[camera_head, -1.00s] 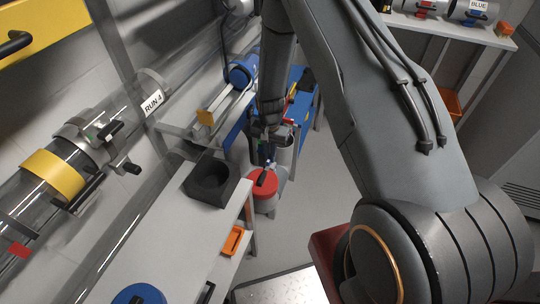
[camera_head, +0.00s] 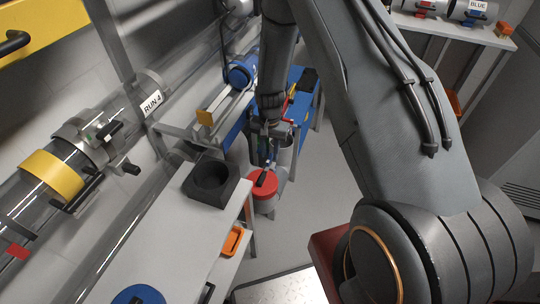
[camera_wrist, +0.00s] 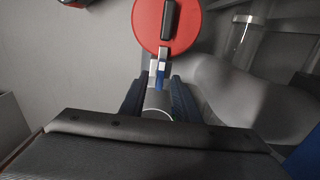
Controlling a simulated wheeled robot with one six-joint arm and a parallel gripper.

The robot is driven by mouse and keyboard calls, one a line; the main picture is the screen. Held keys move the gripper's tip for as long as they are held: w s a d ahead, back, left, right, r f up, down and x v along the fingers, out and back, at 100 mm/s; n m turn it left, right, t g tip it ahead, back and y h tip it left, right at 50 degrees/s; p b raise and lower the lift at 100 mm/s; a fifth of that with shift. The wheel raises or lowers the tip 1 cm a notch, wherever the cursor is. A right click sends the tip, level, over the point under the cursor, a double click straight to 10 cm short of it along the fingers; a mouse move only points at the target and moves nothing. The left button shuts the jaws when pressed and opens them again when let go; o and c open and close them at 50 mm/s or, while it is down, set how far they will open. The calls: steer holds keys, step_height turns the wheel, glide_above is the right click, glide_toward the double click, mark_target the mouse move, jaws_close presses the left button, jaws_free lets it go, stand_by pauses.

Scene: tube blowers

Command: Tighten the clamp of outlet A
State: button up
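My gripper (camera_wrist: 158,98) shows in the wrist view as two dark blue fingers, one on each side of a grey cylindrical piece (camera_wrist: 157,104). A small blue part (camera_wrist: 160,73) and a pale grey part lie just beyond it. Whether the fingers press on the grey piece cannot be told. In the head view my gripper (camera_head: 270,142) points down above the floor near a red-lidded canister (camera_head: 263,184). The same red lid (camera_wrist: 167,24) shows beyond the fingertips in the wrist view. A grey clamp (camera_head: 88,138) sits on the clear tube marked RUN 4. No label reading outlet A is legible.
A white bench with a black holder (camera_head: 211,180) stands at left of the canister. A blue-topped bench (camera_head: 299,102) lies behind my gripper. An orange bin (camera_head: 235,241) is low by the white bench. Grey floor is open right of the canister.

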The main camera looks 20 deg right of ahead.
steer(key=shift+r, duration=2.8)
step_height(320, 180, up, 8)
steer(key=n, duration=0.2)
glide_above(270, 157)
steer(key=s, duration=0.4)
steer(key=s+r+n, duration=0.2)
steer(key=s+r, duration=0.6)
steer(key=s, duration=0.2)
steer(key=s+r+n, duration=0.3)
steer(key=s+r, duration=0.5)
steer(key=s, duration=0.3)
steer(key=shift+a, duration=0.25)
steer(key=shift+s, duration=0.1)
